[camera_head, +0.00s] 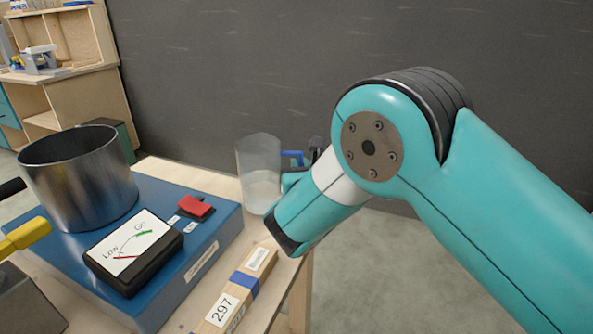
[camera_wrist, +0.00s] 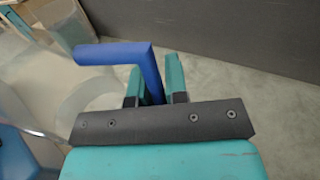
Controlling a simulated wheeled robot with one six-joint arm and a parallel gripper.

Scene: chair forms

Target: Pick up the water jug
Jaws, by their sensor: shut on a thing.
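The water jug (camera_head: 260,172) is a clear, upright vessel near the right rear corner of the wooden table, with a blue handle (camera_head: 292,157) on its right side. In the wrist view the jug (camera_wrist: 85,98) fills the left part and its blue handle (camera_wrist: 112,54) bends down between my fingers. My gripper (camera_wrist: 158,85) is shut on the handle. In the head view my wrist hides most of the fingers. I cannot tell whether the jug's base touches the table.
A blue scale base (camera_head: 215,240) with a metal pot (camera_head: 80,178) and a dial (camera_head: 133,251) stands left of the jug. A wooden block labelled 297 (camera_head: 222,308) lies in front. Shelves (camera_head: 85,92) stand at the back left. Floor is clear right of the table.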

